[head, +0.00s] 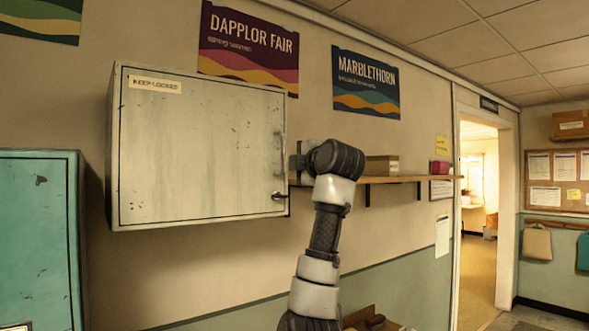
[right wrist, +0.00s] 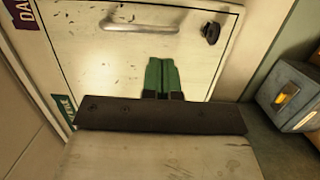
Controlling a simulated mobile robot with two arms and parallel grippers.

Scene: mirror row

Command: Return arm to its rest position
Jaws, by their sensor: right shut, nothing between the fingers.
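My right arm (head: 324,232) rises from the bottom of the head view, its wrist bent in front of the wall shelf, beside the cabinet's right edge. In the head view its fingertips cannot be made out. In the right wrist view my right gripper (right wrist: 162,78) shows green fingers shut together with nothing between them. They overlap the pale cabinet door in that view; I cannot tell whether they touch it. My left gripper is not in view.
The wall shelf (head: 420,179) holds a brown box (head: 382,166) and a red box (head: 439,167). A teal cabinet (head: 35,240) stands at the left. A doorway (head: 480,220) opens at the right. A blue-grey box (right wrist: 288,95) shows in the right wrist view.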

